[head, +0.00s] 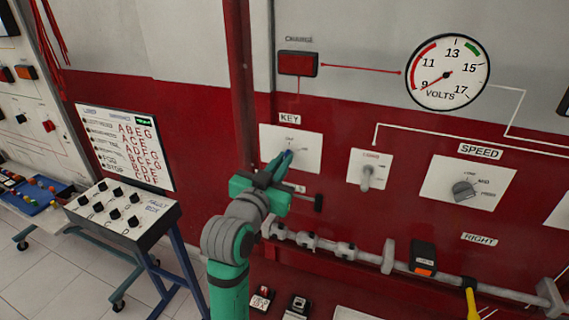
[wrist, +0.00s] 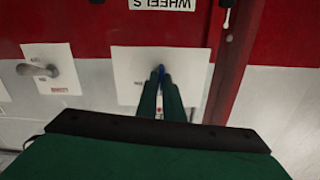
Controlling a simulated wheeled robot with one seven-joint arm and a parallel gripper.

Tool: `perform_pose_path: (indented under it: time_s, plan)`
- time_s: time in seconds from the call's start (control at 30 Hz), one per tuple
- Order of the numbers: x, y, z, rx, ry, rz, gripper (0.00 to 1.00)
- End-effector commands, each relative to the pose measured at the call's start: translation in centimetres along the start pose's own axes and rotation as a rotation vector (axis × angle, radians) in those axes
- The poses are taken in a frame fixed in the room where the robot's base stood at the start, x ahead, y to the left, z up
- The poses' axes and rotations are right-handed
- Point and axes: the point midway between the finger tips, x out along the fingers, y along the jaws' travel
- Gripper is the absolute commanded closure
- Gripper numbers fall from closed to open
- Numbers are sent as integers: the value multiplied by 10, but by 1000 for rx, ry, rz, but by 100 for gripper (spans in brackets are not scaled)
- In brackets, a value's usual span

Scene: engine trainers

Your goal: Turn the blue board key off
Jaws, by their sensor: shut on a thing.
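The key plate (head: 308,150) is a white panel under the KEY label on a red and white wall board. A small blue key (head: 288,156) stands on it. My gripper (head: 279,166) reaches to the plate from the front and is shut on the key. In the wrist view my two green fingers (wrist: 161,88) close around the key's blue tip (wrist: 161,71) in front of the white plate (wrist: 195,70). Most of the key is hidden by the fingers, and its exact angle is hard to tell.
The lamp switch plate (head: 371,169) and the speed knob (head: 465,190) are right of the key. A volts gauge (head: 448,72) is above right. A grey rail (head: 345,252) runs below. A fault box (head: 122,210) on a stand is at the left.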

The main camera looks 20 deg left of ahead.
Motion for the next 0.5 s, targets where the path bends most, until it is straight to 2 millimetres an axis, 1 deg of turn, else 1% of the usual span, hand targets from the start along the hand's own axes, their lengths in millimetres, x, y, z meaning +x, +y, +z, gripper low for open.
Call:
perform_pose_path:
  time_s: [0.03, 0.2, 0.5]
  plan:
    - [2, 0, 3, -27, -7, 0, 100]
    - [2, -1, 3, -95, -6, -1, 100]
    - [0, -6, 2, -140, -3, -7, 100]
